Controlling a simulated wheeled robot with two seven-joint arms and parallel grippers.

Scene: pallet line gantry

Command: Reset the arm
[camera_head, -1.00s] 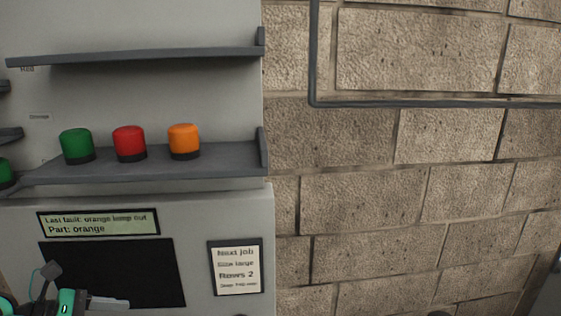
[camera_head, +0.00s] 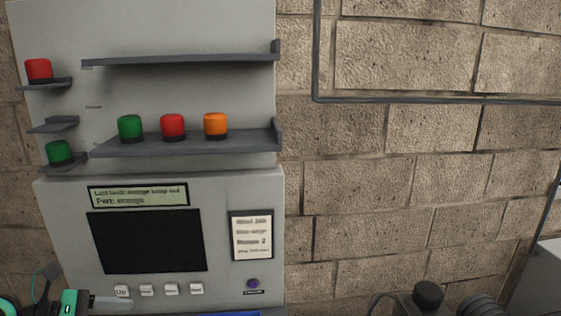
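My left gripper (camera_head: 110,302) is at the bottom left edge, in front of the grey control cabinet (camera_head: 60,220). One flat grey finger shows beside a teal part; its opening and anything in it cannot be made out. Dark parts, probably of my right arm, show at the bottom right; no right fingertips are visible. The cabinet carries a black screen (camera_head: 148,242), a display (camera_head: 138,195) reading "Last fault: orange lamp out, Part: orange", a row of white buttons (camera_head: 171,289), the leftmost reading "Up", and a purple round button (camera_head: 253,283) with an unclear label.
A grey shelf (camera_head: 190,147) holds a green lamp (camera_head: 130,127), a red lamp (camera_head: 172,125) and an orange lamp (camera_head: 215,123). Small left shelves hold another red lamp (camera_head: 38,69) and green lamp (camera_head: 58,151). A job card (camera_head: 251,236) is beside the screen. A block wall (camera_head: 400,180) stands right.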

